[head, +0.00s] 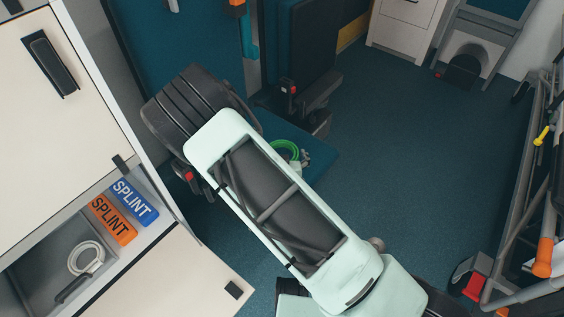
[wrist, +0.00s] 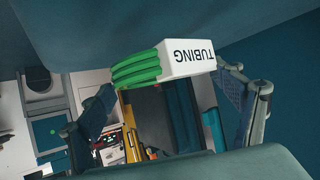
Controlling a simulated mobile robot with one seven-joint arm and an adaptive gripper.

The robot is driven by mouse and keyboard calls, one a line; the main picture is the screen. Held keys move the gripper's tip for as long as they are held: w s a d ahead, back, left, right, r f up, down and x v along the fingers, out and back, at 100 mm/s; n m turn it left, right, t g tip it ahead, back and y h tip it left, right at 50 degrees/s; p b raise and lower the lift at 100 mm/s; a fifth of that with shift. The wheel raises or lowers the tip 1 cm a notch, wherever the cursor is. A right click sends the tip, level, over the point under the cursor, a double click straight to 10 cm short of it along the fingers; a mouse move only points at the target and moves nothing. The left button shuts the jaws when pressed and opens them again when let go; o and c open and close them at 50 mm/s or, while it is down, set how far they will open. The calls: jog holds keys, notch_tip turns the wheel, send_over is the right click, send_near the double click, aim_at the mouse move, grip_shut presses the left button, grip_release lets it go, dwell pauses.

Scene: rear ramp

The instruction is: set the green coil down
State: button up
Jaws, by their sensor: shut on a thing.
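The green coil (wrist: 136,68) with its white TUBING label (wrist: 190,58) shows in the wrist view, with the lettering upside down. In the head view, part of the green coil (head: 286,149) shows beside my arm, over the teal seat pad (head: 322,168). My arm hides the rest of it and most of my gripper. A broad teal surface fills the top of the wrist view close behind the coil; I cannot tell whether they touch.
Dark padded seats (head: 190,105) stand behind and left of my arm. An open cabinet at left holds a blue splint pack (head: 135,201), an orange splint pack (head: 112,220) and a pale coil (head: 86,258). A wheeled stretcher frame (head: 520,210) stands at right. The middle floor is clear.

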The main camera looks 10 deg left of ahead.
jog(key=shift+w+f+b, duration=0.1)
jog(key=shift+f+b, duration=0.4)
jog(key=shift+f, duration=1.1)
jog(key=shift+f, duration=0.1)
jog(key=shift+f+b, duration=0.15)
jog(key=shift+b, duration=0.15)
jog(key=o, duration=1.1)
jog(key=shift+r, duration=0.2)
jog(key=shift+r+p, duration=0.2)
jog(key=shift+p, duration=0.2)
jog(key=p+v, duration=0.2)
jog(key=v, duration=1)
jog(key=shift+f, duration=0.15)
